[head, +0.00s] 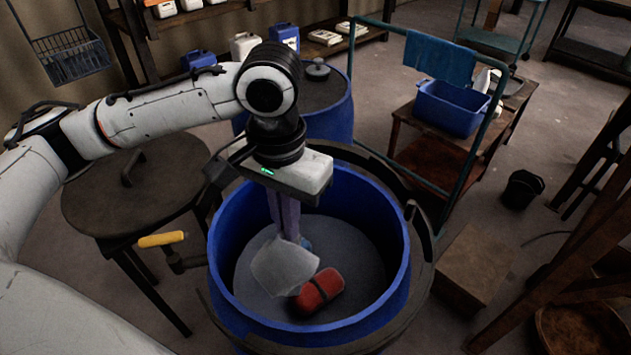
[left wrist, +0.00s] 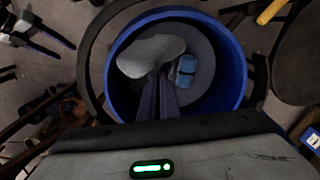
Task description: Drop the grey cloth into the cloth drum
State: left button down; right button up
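The open blue drum (head: 222,250) stands in front of me and is also seen in the left wrist view (left wrist: 236,60). My left gripper (head: 291,238) points down inside its mouth. Its fingers are close together on the grey cloth (head: 284,266), which hangs from the tips inside the drum. In the left wrist view the cloth (left wrist: 150,55) spreads past the fingertips (left wrist: 158,75). A red bundle with a dark band (head: 321,290) lies in the drum, beside the cloth in the picture. The left wrist view shows a blue bundle (left wrist: 186,70) there too. My right gripper is not seen.
A dark ring-shaped frame (head: 424,240) surrounds the drum. A round brown table (head: 90,205) and a yellow-handled tool (head: 160,239) are at the left. A lidded blue drum (head: 335,125) stands behind. A cart with a blue tub (head: 452,108) and a wooden box (head: 475,265) stand right.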

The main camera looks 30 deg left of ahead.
pick_arm(q)
jog(key=w+a+f+m, duration=0.2)
jog(key=w+f+m, duration=0.4)
jog(key=m, duration=0.8)
jog(key=w+a+f+m, duration=0.2)
jog(key=w+f+m, duration=0.4)
jog(key=m, duration=0.8)
jog(key=shift+w+f+m, duration=0.25)
jog(key=shift+f+m, duration=0.15)
jog(key=shift+f, duration=1.2)
